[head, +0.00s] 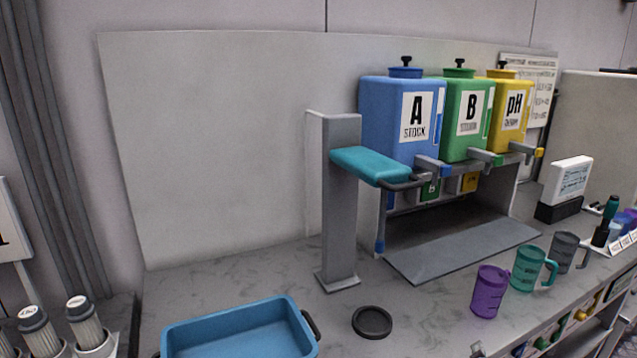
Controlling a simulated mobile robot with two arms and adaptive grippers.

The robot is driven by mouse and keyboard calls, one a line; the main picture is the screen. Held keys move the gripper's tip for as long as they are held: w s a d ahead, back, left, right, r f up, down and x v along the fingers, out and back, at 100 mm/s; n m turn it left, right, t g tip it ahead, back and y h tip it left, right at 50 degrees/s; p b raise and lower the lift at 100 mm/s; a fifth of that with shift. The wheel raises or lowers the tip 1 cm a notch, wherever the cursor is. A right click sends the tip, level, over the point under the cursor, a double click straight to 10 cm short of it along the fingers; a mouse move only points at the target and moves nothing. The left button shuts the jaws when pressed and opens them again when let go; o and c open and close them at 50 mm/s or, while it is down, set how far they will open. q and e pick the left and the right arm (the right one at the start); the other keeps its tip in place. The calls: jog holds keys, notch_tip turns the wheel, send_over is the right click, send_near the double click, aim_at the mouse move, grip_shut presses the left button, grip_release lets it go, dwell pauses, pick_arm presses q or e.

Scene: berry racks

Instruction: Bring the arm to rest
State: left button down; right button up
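Neither of my arms nor grippers shows in the head view. The bench (225,280) in front of me has a grey marbled top. On it a grey post (340,200) carries a teal padded arm (368,165) that reaches right, towards the dispensers. A blue tub (240,330) with a dark handle stands at the front left, and its interior looks empty. A dark round lid (371,321) lies flat beside it.
Blue A (388,110), green B (465,115) and yellow pH (510,110) tanks stand on a rack. Purple (490,292), teal (526,268) and grey (563,252) jugs stand near the front right. Filter cartridges (82,325) stand at lower left.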

jog(key=s+a+f+m+g+y, duration=0.25)
jog(key=s+a+m, duration=0.25)
jog(key=s+m, duration=0.3)
jog(key=s+a+f+m+g+y, duration=0.1)
jog(key=s+a+f+m+g, duration=0.3)
jog(key=s+a+m, duration=0.45)
jog(key=s+a+f+m+g+y, duration=0.25)
jog(key=s+f+m+g, duration=0.2)
jog(key=s, duration=0.55)
notch_tip(320, 180, down, 26)
jog(key=s+r, duration=0.1)
jog(key=s, duration=0.1)
jog(key=s+d+f+g, duration=0.2)
jog(key=s+d+f, duration=0.1)
jog(key=s+f, duration=1.3)
jog(key=shift+f, duration=0.1)
